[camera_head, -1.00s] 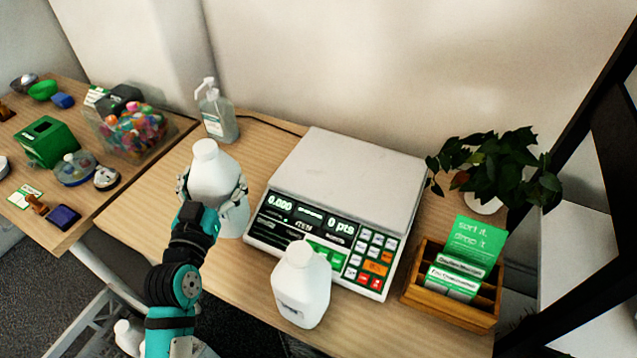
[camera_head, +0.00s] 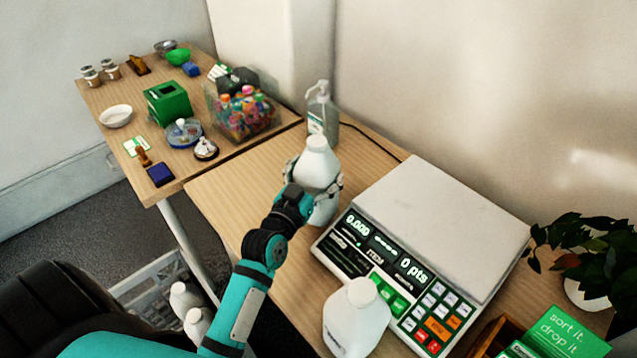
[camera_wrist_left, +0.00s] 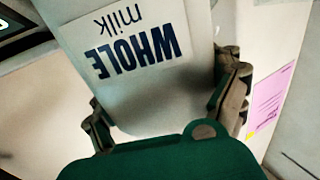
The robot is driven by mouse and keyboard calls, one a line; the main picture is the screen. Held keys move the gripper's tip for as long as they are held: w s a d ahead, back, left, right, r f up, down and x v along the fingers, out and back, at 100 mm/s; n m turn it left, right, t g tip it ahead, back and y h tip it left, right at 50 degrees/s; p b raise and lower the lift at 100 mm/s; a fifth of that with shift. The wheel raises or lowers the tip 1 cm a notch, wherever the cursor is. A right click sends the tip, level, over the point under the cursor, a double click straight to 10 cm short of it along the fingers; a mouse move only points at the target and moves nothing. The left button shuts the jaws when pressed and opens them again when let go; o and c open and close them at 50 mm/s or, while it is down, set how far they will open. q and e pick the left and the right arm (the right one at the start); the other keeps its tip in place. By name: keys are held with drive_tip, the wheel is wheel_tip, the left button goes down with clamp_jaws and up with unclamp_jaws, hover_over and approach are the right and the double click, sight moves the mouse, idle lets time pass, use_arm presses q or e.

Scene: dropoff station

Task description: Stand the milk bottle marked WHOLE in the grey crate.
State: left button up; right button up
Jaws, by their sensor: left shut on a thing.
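The milk bottle marked WHOLE (camera_head: 317,165) is white and upright, just left of the scale. Its dark "WHOLE milk" label shows upside down in the left wrist view (camera_wrist_left: 140,50). My left gripper (camera_head: 314,183) is shut on the bottle, with fingers on both sides of its body. I cannot tell whether its base touches the table. The grey crate (camera_head: 152,277) is low at the left, below the table, with two white bottles (camera_head: 185,297) showing in it. Part of the crate is hidden by my arm and body. My right gripper is not in view.
Another white bottle (camera_head: 356,318) stands before the scale (camera_head: 440,215). A sanitizer bottle (camera_head: 323,115) stands close behind the held bottle. A clear bin of colourful items (camera_head: 240,112) and a green box (camera_head: 167,102) are on the left table. The table's front-left is bare.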

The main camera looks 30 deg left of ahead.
use_arm(q)
drive_tip(key=shift+f, duration=1.4)
drive_tip(key=shift+f, duration=0.2)
drive_tip(key=o, duration=0.9)
drive_tip(key=shift+c, duration=0.2)
drive_tip(key=shift+r, duration=0.1)
